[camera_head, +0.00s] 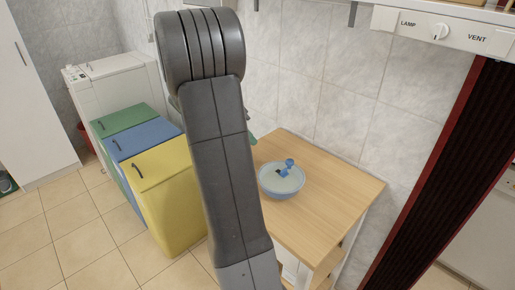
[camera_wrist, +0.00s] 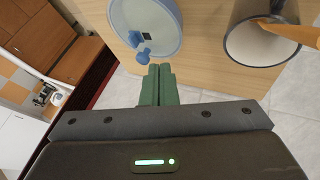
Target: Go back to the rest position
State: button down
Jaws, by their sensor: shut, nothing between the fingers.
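My gripper (camera_wrist: 159,70) shows in the wrist view with its two green fingers together and nothing between them. In the head view my grey arm stands across the middle and mostly hides the gripper. A blue-grey bowl (camera_head: 282,194) sits on the wooden cabinet top, and a small blue object (camera_head: 289,163) with a dark part lies in it. In the wrist view the bowl (camera_wrist: 121,30) is just beyond the fingertips, with the blue object (camera_wrist: 143,53) near its rim.
A wooden cabinet (camera_head: 335,188) stands against the tiled wall. A grey, pale-lined container (camera_wrist: 235,40) with an orange-brown piece across it shows in the wrist view. Yellow (camera_head: 165,170), blue (camera_head: 147,138) and green bins (camera_head: 122,119) stand left. The floor at lower left is clear.

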jog(key=shift+a+r, duration=0.35)
jog(key=shift+r, duration=0.1)
